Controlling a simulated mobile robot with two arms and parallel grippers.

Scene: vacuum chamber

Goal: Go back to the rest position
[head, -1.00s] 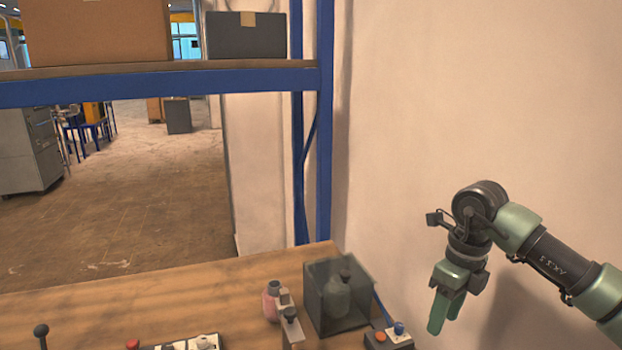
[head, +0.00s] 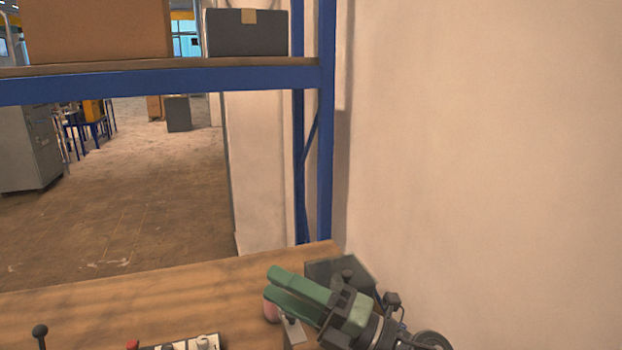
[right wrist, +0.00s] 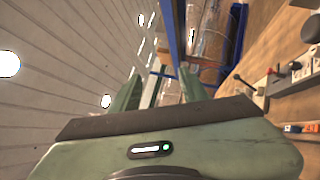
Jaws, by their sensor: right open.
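My right gripper (head: 272,281) is low in the head view, its two green fingers pointing left above the wooden table. The fingers stand apart with nothing between them. The right wrist view also shows both fingers of this gripper (right wrist: 160,84) apart and empty. In the head view the gripper hides much of the dark see-through chamber box (head: 355,266) and part of a pink bottle (head: 270,309). I cannot tell how far it is above them. My left gripper is in neither view.
The wooden table (head: 150,292) is bare at its back left. A black-knobbed lever (head: 40,331) and a panel with red and white knobs (head: 205,342) are at its front. A blue shelf frame (head: 326,150) stands behind, with a plain wall at right.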

